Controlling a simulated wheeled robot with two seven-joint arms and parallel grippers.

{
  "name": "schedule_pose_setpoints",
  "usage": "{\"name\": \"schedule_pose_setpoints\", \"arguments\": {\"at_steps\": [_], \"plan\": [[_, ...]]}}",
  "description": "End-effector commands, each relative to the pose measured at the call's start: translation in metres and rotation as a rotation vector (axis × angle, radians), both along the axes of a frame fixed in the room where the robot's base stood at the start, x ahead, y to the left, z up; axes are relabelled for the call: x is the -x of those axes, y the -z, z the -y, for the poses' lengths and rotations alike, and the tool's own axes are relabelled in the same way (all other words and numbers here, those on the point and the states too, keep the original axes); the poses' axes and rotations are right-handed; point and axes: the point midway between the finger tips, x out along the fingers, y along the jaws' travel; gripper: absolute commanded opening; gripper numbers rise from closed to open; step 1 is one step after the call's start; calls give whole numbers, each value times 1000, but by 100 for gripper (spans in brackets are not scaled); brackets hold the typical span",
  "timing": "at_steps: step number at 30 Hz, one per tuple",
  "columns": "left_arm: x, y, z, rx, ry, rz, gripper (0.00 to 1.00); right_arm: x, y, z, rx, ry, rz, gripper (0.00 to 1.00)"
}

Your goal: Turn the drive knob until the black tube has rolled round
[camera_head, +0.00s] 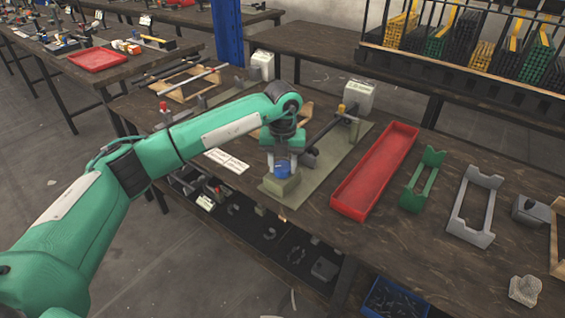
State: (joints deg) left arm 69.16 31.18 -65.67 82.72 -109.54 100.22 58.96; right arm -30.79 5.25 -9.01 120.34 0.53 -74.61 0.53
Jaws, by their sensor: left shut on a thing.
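My left gripper (282,160) reaches down at the near end of an olive-green base plate (342,160). It is shut on the blue drive knob (283,169), which sits on an olive block (282,187) and is partly covered by the gripper. The black tube (326,130) lies slanting along the plate, from beside my gripper to a grey holder with a yellow top at the far end. My gripper hides the tube's near end. My right gripper is not in view.
A long red tray (375,171) lies right of the plate. Green (424,180) and grey (473,205) cradles stand further right. A white labelled box (359,95) stands behind. A label card (227,160) lies left of my gripper. The table's front edge is close.

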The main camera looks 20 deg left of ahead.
Motion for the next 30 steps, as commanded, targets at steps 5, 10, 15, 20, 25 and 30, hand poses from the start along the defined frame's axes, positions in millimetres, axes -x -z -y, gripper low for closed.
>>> {"name": "schedule_pose_setpoints", "arguments": {"at_steps": [5,10,15,20,25,30], "plan": [[-1,-2,0,0,-30,4,19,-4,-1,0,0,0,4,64],[-1,-2,0,0,-36,4,19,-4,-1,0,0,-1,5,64],[-1,-2,0,0,-36,4,19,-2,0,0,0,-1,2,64],[-1,-2,0,0,-36,4,58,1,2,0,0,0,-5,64],[-1,-1,0,0,-35,2,64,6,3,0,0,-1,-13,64],[-1,-2,0,0,-34,2,64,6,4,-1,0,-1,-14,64]]}}
